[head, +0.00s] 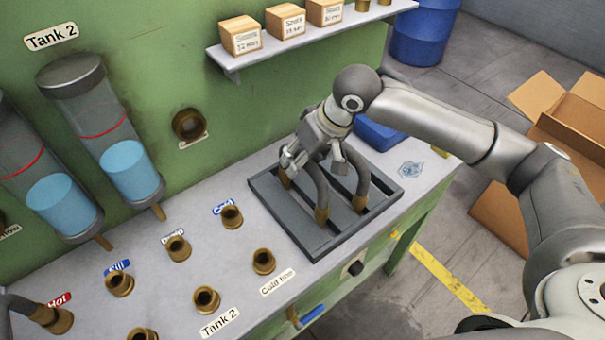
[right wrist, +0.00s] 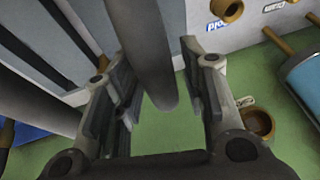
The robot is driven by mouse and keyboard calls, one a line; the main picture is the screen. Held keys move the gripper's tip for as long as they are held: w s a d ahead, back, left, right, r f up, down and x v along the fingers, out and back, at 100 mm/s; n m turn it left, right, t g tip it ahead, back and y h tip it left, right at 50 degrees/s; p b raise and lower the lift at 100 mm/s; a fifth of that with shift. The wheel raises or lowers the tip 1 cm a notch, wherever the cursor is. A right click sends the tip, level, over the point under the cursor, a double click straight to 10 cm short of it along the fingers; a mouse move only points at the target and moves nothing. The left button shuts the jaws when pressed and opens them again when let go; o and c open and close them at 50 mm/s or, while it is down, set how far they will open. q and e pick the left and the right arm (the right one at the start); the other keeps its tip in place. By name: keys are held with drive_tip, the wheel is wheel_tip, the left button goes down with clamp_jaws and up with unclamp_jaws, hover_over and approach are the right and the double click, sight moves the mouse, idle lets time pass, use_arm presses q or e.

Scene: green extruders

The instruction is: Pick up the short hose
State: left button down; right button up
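Two dark curved hoses with brass ends stand in the grey tray (head: 318,250) in the head view. The left hose (head: 320,183) arches under my right gripper (head: 314,162); the right hose (head: 363,170) stands beside it. I cannot tell for sure which is the short hose. In the right wrist view, my right gripper (right wrist: 165,100) is open with its fingers on either side of a dark hose (right wrist: 143,45), with a gap at the right finger. Another hose (right wrist: 30,110) passes outside the left finger. My left gripper is not in view.
Several brass ports (head: 206,299) stick up from the grey worktop left of the tray. A dark hose (head: 18,303) is on the Hot port. Clear tanks (head: 130,170) hang on the green wall. A shelf (head: 310,38) with boxes is above. A blue bin (head: 378,133) lies behind the tray.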

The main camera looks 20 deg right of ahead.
drive_tip(key=shift+c, duration=1.1)
clamp_jaws()
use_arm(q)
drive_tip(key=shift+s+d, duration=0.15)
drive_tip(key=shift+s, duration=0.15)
use_arm(e)
drive_tip(key=shift+r, duration=0.1)
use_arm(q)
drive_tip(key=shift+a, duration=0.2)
